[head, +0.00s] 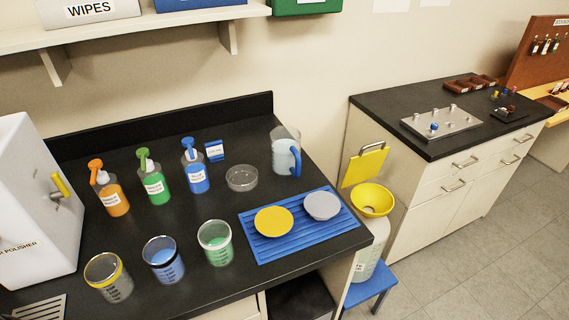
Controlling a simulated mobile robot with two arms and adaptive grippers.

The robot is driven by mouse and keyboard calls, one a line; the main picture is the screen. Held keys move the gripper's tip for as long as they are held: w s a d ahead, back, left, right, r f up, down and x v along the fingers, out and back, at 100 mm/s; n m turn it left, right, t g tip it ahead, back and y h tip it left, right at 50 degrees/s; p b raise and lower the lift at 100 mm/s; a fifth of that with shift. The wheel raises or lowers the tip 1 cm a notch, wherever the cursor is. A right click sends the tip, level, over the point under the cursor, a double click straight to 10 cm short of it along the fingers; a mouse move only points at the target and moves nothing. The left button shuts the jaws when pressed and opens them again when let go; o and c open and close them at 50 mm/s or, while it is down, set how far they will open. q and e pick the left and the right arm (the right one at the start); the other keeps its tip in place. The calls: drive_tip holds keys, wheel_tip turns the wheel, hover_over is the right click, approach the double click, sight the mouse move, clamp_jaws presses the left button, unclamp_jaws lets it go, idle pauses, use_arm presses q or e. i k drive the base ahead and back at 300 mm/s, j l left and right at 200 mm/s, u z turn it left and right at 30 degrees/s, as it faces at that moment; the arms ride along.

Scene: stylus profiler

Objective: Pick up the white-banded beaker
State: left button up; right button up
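Three clear beakers stand in a slanting row near the front edge of the black bench. The right one (215,244) has a pale, whitish band at its rim and looks greenish inside. It stands upright, left of the blue ribbed mat. The middle beaker (163,261) has a dark rim band and blue contents. The left beaker (109,279) has a yellow rim band. Neither of my grippers is in view, and nothing touches the beakers.
Orange (112,197), green (154,184) and blue (195,174) pump bottles stand behind the beakers. A glass dish (241,178) and a blue-handled jug (286,152) are farther back. The blue mat (262,252) holds yellow and grey discs. A white machine (38,200) stands left.

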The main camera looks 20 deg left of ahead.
sight(215, 236)
drive_tip(key=u, duration=1.15)
